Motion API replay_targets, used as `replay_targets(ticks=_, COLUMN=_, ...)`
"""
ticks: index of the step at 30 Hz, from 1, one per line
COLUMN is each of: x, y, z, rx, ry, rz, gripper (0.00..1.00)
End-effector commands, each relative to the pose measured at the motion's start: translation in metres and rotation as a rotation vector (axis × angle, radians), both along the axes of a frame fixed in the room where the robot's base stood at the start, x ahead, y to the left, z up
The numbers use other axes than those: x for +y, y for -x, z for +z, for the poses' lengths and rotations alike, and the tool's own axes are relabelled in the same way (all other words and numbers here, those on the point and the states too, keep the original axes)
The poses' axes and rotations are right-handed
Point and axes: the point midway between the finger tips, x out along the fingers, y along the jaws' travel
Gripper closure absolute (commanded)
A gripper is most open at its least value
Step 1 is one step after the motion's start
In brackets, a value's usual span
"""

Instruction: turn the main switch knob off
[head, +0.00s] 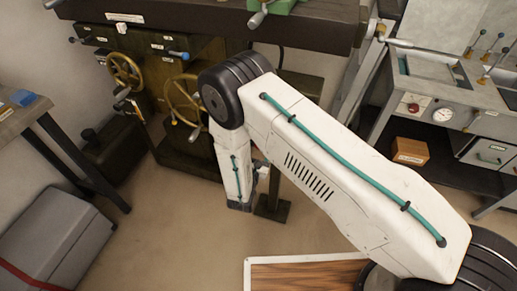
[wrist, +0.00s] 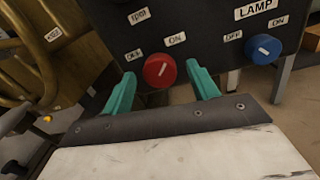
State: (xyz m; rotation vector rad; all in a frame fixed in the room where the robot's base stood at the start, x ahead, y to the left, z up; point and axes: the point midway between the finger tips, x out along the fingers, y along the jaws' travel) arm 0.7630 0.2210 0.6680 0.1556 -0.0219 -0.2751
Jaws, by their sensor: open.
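In the wrist view a round red knob (wrist: 159,70) with a white mark sits on a dark panel (wrist: 205,30), between OFF on its left and ON on its right. The mark appears tilted toward ON. In the head view my arm hides the panel, and the fingers do not show clearly.
A blue knob (wrist: 262,49) labelled LAMP is to the right of the red one. Handwheels (head: 183,101) stand left of my arm. A grey bench (head: 450,92) with a gauge (head: 442,115) is at right. The floor (head: 150,235) at lower left is partly clear.

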Motion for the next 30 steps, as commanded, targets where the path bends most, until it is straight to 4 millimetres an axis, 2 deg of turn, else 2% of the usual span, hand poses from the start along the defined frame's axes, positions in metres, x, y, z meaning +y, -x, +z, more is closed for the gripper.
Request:
replay_targets(ticks=3, x=-0.0024, y=-0.0069, z=0.0, rx=0.0, ry=0.001, rz=0.0, gripper=0.41)
replay_targets(ticks=11, x=-0.0026, y=-0.0083, z=0.0, rx=0.0, ry=0.001, rz=0.0, gripper=0.41)
replay_targets(ticks=16, x=-0.0026, y=-0.0082, z=0.0001, rx=0.0, ry=0.001, rz=0.0, gripper=0.85)
replay_targets(ticks=30, x=-0.0026, y=-0.0081, z=0.0004, rx=0.028, ry=0.078, rz=0.0, gripper=0.85)
